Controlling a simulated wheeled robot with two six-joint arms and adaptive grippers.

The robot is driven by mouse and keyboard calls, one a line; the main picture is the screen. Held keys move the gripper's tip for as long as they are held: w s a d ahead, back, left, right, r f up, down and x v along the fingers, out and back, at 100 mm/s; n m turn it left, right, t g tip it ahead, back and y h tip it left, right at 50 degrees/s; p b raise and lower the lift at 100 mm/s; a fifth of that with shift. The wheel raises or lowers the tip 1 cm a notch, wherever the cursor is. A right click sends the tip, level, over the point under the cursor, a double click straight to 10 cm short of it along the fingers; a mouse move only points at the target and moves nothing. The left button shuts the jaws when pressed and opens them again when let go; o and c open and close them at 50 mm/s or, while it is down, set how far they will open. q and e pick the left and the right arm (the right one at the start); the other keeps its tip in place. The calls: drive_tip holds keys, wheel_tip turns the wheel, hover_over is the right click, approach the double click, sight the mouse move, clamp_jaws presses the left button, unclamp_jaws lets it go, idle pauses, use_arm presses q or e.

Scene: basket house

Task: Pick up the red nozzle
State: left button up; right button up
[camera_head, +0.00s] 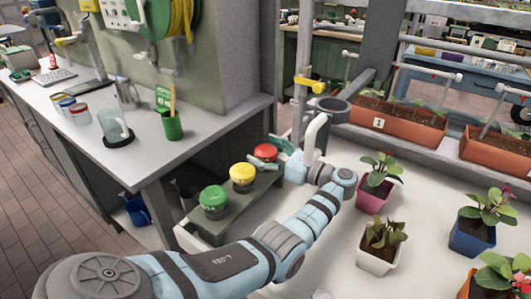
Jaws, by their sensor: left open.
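The red nozzle (265,152) sits at the far end of a low grey shelf (245,206), in a row with a yellow-topped one (242,176) and a green-topped one (213,200). My left arm reaches in from the bottom left and bends back toward the shelf. My left gripper (284,157) is open just right of the red nozzle, its fingers toward it. The fingertips overlap the nozzle's right side in the picture; I cannot tell whether they touch. Nothing shows held. My right gripper is not in view.
A grey workbench (225,108) overhangs behind the shelf, with a glass jug (112,126) and a green cup (171,127). A vertical pipe and a grey holder (329,106) rise near my gripper. Potted plants (376,190) stand on the white surface to the right.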

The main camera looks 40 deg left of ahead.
use_arm(q)
drive_tip(key=shift+d, duration=0.1)
drive_tip(key=c, duration=1.2)
drive_tip(key=shift+c, duration=0.2)
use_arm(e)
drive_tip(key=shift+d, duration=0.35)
